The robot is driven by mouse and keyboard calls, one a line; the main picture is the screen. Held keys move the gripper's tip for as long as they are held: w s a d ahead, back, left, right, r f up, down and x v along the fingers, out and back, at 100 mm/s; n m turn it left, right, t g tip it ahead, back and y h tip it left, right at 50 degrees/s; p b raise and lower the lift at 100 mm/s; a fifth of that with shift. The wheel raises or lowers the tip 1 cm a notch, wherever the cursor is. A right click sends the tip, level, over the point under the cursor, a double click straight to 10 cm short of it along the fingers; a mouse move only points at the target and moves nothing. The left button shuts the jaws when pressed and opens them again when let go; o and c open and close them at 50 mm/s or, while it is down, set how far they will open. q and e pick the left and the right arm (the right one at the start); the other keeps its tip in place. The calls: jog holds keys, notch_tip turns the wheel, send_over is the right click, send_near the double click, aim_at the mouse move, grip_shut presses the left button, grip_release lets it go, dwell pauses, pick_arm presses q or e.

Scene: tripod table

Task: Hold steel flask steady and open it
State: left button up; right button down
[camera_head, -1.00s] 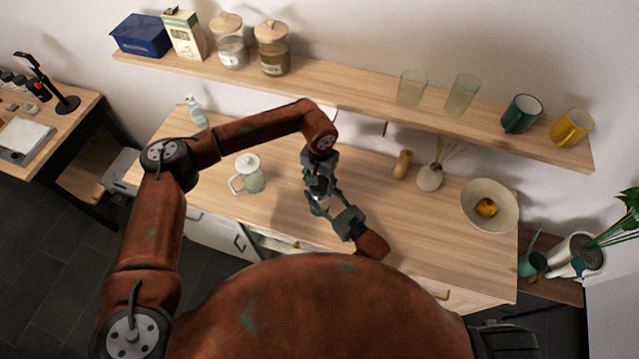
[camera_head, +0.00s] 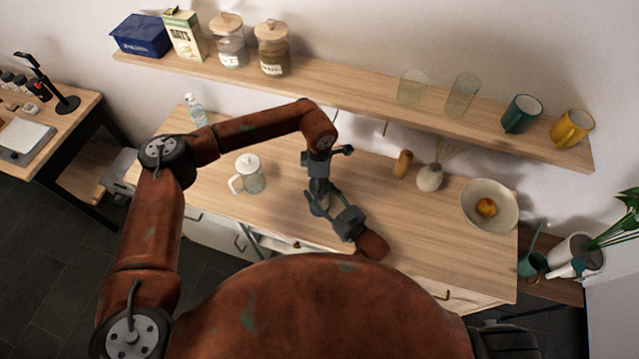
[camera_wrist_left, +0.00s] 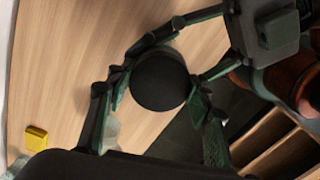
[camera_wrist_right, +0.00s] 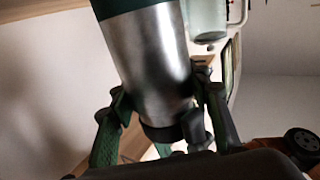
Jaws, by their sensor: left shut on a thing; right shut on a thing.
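The steel flask (camera_wrist_right: 155,65) stands in the right wrist view, with a shiny metal body, a dark green band above and a black base. My right gripper (camera_wrist_right: 163,105) is shut around its lower body; in the head view this gripper (camera_head: 320,205) comes in from the front right. My left gripper (camera_head: 319,184) reaches down from above. In the left wrist view a round black lid (camera_wrist_left: 160,80) sits between the fingers of my left gripper (camera_wrist_left: 158,92), which are shut on it. In the head view the grippers mostly hide the flask.
A glass jug with a white lid (camera_head: 252,181) stands left on the wooden counter (camera_head: 430,245). A pepper mill (camera_head: 402,164), a small vase (camera_head: 430,177) and a bowl (camera_head: 478,222) stand right. A shelf (camera_head: 340,92) runs above.

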pick_arm(q)
jog(key=n, duration=1.7)
jog(key=shift+r+n, duration=0.1)
jog(key=shift+n, duration=0.3)
jog(key=n, duration=0.5)
jog(key=shift+n, duration=0.4)
jog(key=n, duration=0.3)
jog(key=shift+n, duration=0.4)
jog(key=n, duration=1.2)
jog(key=shift+n, duration=0.4)
